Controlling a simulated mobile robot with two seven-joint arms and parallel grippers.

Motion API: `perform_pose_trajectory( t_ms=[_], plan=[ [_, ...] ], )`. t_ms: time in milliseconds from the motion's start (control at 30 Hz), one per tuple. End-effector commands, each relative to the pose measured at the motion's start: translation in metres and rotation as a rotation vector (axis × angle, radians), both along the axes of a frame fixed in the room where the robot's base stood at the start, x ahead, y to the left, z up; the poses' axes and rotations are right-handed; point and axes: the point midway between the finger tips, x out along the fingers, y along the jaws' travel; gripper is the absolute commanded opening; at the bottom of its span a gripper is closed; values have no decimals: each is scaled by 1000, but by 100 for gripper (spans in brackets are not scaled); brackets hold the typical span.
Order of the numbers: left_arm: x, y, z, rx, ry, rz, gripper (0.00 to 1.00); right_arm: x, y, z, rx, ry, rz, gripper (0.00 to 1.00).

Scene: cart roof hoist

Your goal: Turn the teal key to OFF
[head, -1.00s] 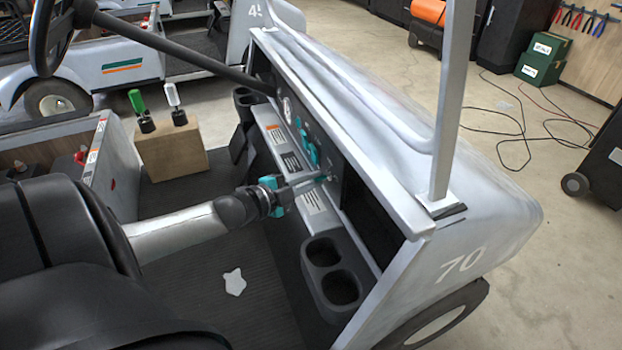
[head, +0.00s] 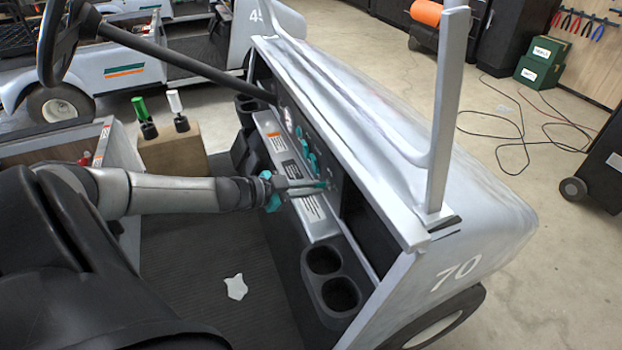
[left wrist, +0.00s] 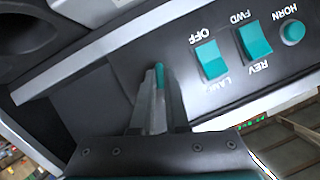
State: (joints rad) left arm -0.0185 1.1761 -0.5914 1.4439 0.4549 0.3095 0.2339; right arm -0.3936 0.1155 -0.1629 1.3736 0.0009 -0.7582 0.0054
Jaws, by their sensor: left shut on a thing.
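The teal key is in the dash panel of the cart. It shows in the left wrist view as a narrow teal piece (left wrist: 159,76) between my fingers. My left gripper (head: 322,185) reaches in from the left and its fingertips meet the dash. In the left wrist view my left gripper (left wrist: 157,100) is shut on the key. The fingers hide most of the key, and I cannot tell which position it is turned to. An OFF label (left wrist: 195,36) is printed on the panel, upside down in that view. My right gripper is not in view.
Right of the key in the left wrist view are a teal lamp rocker (left wrist: 211,62), a teal FWD/REV rocker (left wrist: 253,39) and a teal horn button (left wrist: 291,34). Cup holders (head: 333,278) sit below the dash. The steering wheel (head: 57,42) is at upper left.

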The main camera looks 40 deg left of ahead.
Motion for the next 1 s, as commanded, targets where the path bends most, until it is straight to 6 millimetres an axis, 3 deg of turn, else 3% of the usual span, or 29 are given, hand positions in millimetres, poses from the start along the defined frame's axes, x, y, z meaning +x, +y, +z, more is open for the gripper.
perform_pose_trajectory(
  t_ms=[500,1000],
  plan=[
    [1,3,-1,-281,146,2,0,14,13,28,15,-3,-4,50],
    [1,3,-1,-333,173,3,0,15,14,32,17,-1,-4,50]
  ],
)
